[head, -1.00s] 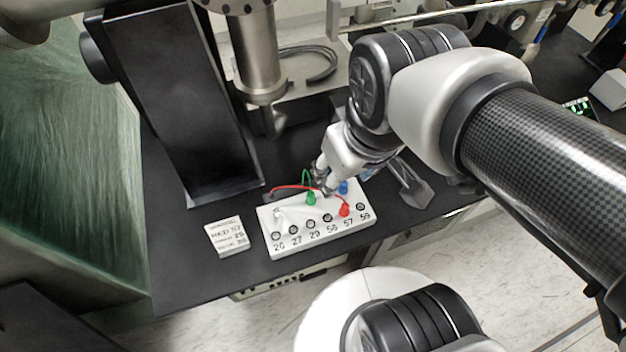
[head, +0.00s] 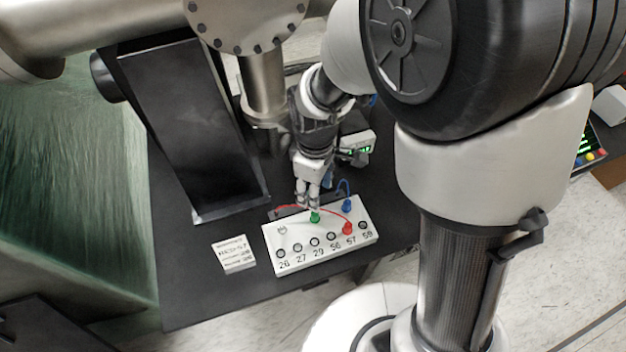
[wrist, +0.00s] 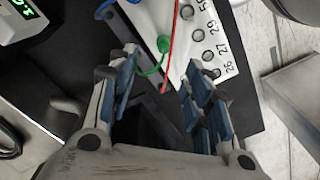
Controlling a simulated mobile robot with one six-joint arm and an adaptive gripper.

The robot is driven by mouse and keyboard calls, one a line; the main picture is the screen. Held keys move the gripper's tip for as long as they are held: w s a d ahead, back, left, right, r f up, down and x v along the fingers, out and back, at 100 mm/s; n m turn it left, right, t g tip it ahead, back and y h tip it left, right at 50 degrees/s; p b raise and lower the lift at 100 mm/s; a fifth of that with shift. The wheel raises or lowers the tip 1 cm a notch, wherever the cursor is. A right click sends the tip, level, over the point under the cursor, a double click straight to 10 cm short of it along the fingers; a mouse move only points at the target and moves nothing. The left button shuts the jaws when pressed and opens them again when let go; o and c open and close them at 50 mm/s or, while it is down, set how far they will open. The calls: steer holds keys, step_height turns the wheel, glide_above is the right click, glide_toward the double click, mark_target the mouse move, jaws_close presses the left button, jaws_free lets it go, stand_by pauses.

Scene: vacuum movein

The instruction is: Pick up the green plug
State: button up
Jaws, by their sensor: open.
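The green plug (head: 315,217) stands in the upper row of a white numbered socket block (head: 300,258). In the wrist view the green plug (wrist: 164,44) has a green lead looping toward my jaws. My gripper (head: 308,203) is close above and just behind the green plug in the head view. In the wrist view my gripper (wrist: 158,76) is open, with blue-padded fingers apart and nothing clearly held. The plug lies just beyond the fingertips, roughly between them. Whether the green lead touches a finger I cannot tell.
A red plug (head: 347,229) and a blue plug (head: 347,205) stand in the block nearby. The red lead (wrist: 171,50) crosses close to the green plug. A white printed card (head: 234,254) lies left of the block. A device with a green display (head: 357,145) is behind.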

steer(key=b, duration=0.1)
glide_above(315, 213)
steer(key=f, duration=0.5)
steer(key=shift+w+f, duration=0.3)
steer(key=shift+s+f+b, duration=0.15)
steer(key=shift+f+b, duration=0.5)
steer(key=shift+f, duration=0.7)
steer(key=shift+s+f+b, duration=0.15)
steer(key=shift+f+b, duration=0.45)
steer(key=shift+f, duration=0.75)
jaws_close()
